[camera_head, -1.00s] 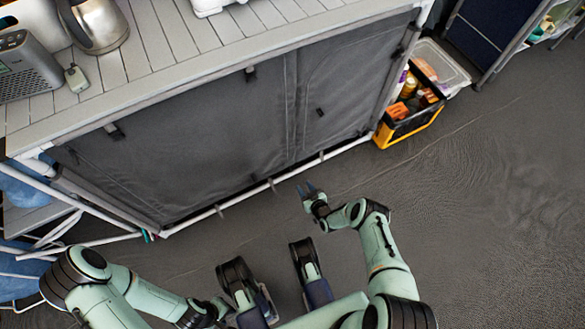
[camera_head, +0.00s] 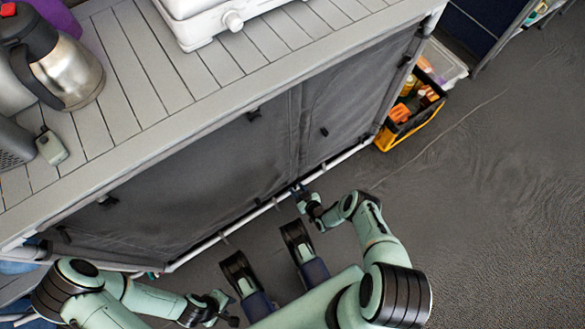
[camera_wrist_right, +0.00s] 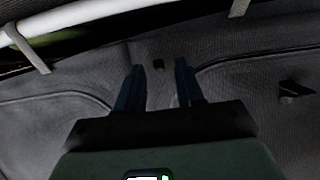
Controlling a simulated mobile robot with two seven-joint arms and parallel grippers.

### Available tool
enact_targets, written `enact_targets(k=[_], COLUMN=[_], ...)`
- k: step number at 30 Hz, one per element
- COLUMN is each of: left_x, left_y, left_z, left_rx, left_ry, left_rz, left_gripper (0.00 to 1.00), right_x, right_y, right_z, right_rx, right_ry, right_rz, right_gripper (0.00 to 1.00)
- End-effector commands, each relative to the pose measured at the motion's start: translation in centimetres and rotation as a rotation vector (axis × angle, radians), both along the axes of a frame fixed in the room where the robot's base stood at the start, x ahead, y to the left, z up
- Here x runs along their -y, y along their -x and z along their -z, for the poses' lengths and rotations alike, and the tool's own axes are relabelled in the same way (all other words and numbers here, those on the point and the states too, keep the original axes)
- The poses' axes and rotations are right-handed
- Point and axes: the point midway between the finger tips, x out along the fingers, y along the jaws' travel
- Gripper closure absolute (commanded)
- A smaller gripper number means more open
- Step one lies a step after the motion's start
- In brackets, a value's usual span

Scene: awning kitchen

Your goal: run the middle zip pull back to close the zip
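The grey fabric front of the cabinet (camera_head: 220,165) has a vertical seam (camera_head: 296,115) between two panels. Dark tabs sit on either side of it, one on the left panel (camera_head: 253,115) and one on the right panel (camera_head: 323,131). My right gripper (camera_head: 299,190) is at the bottom rail near the seam's foot.
A white rail (camera_head: 270,206) runs along the cabinet's bottom. The slatted top holds a steel kettle (camera_head: 68,65) and a white appliance (camera_head: 210,18). A yellow-black crate (camera_head: 405,120) stands at the cabinet's right end. The floor at right is clear.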

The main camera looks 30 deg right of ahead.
Motion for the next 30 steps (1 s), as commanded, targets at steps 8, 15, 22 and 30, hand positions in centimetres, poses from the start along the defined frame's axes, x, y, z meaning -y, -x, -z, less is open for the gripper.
enact_targets(k=[8,15,22,30], left_x=[-0.01,-0.01,-0.01,0.00], left_y=[0.03,0.03,0.03,0.02], left_z=[-0.01,-0.01,0.00,0.00], left_rx=[-0.001,-0.001,0.000,0.000], left_ry=[0.000,0.000,0.000,0.000], left_rz=[-0.001,0.000,0.000,0.000], left_gripper=[0.63,0.63,0.63,0.63], right_x=[-0.05,-0.04,-0.02,0.00], right_y=[0.29,0.27,0.25,0.21], right_z=[0.15,0.14,0.13,0.12], right_rx=[0.000,0.000,0.000,0.001], right_ry=[0.000,0.000,0.000,0.001], right_rz=[0.001,0.001,0.001,0.002], right_gripper=[0.63,1.00,1.00,1.00])
